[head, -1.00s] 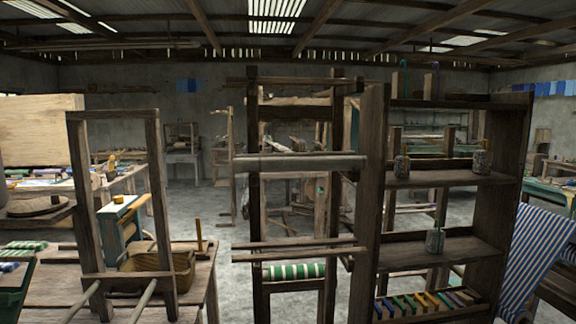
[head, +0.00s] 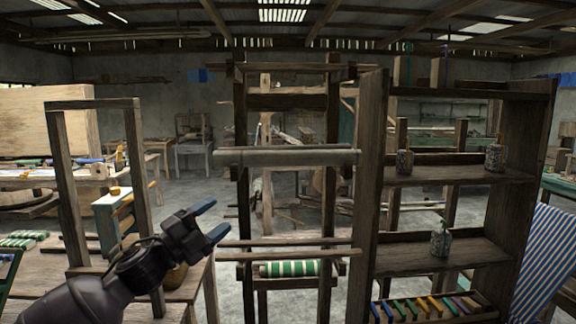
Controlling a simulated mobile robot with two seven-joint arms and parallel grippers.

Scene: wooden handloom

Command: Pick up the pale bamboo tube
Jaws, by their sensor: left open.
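My left gripper (head: 210,221) has blue fingertips. It is open and empty, raised in front of the wooden table at the lower left, just left of the loom. I cannot pick out a pale bamboo tube with certainty in the head view. My left arm covers part of the table and most of a woven basket (head: 177,275), so things there are hidden. My right gripper is not in view.
An upright wooden frame (head: 137,165) stands on the table (head: 198,285) beside my left arm. The loom (head: 241,185) with a green-striped cloth roll (head: 289,268) stands in the middle. A shelf (head: 450,178) with jars (head: 440,240) stands at right.

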